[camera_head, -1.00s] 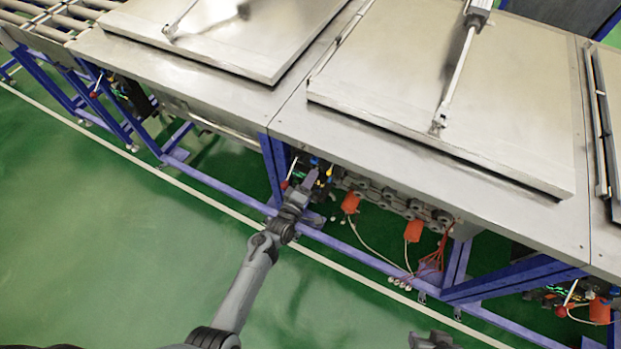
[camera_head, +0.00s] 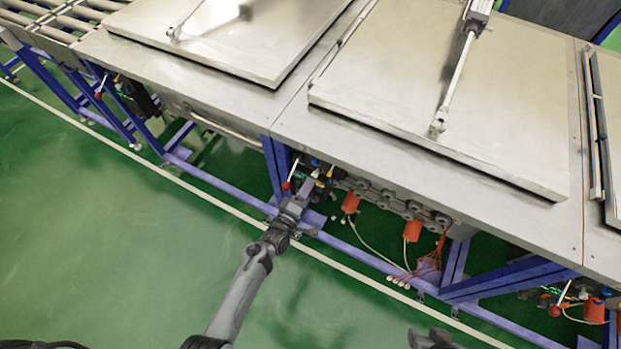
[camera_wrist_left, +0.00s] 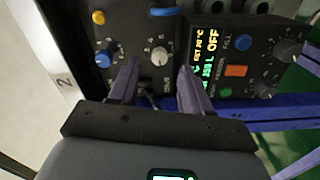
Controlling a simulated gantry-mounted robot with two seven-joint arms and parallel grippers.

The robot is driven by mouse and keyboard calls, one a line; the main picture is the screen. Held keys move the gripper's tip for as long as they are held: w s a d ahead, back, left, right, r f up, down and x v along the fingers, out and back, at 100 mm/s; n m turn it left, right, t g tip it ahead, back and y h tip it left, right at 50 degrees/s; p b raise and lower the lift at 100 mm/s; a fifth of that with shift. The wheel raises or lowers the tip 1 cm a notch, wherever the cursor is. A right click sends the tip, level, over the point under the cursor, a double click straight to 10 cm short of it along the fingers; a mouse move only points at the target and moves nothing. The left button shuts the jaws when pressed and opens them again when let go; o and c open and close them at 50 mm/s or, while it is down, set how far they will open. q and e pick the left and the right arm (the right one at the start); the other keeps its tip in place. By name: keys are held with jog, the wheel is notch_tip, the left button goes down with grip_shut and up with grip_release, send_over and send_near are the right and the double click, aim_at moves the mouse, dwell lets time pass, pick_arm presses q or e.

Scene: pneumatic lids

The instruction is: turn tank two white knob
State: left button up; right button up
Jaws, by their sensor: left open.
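The white knob (camera_wrist_left: 159,57) shows in the left wrist view on a dark control panel (camera_wrist_left: 130,33), just ahead of my left gripper (camera_wrist_left: 157,85). The gripper's two fingers are open and apart, with nothing between them. The knob appears beyond the fingertips, nearer the middle of the gap; contact does not show. A plate marked "2" (camera_wrist_left: 63,82) is left of the panel. In the head view my left gripper (camera_head: 304,188) is at the panel under the metal table, and the knob is too small to tell. Part of my right gripper (camera_head: 430,339) shows at the bottom edge; its jaws are unclear.
Near the white knob are a blue knob (camera_wrist_left: 104,59), a yellow button (camera_wrist_left: 98,17) and a lit display reading OFF (camera_wrist_left: 206,60). In the head view a closed metal lid (camera_head: 490,110) lies on the table above. Blue frame legs (camera_head: 272,165) stand beside the gripper. Green floor in front is clear.

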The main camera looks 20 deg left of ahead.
pick_arm(q)
jog(key=s+p, duration=0.3)
jog(key=s, duration=0.4)
jog(key=shift+a, duration=0.4)
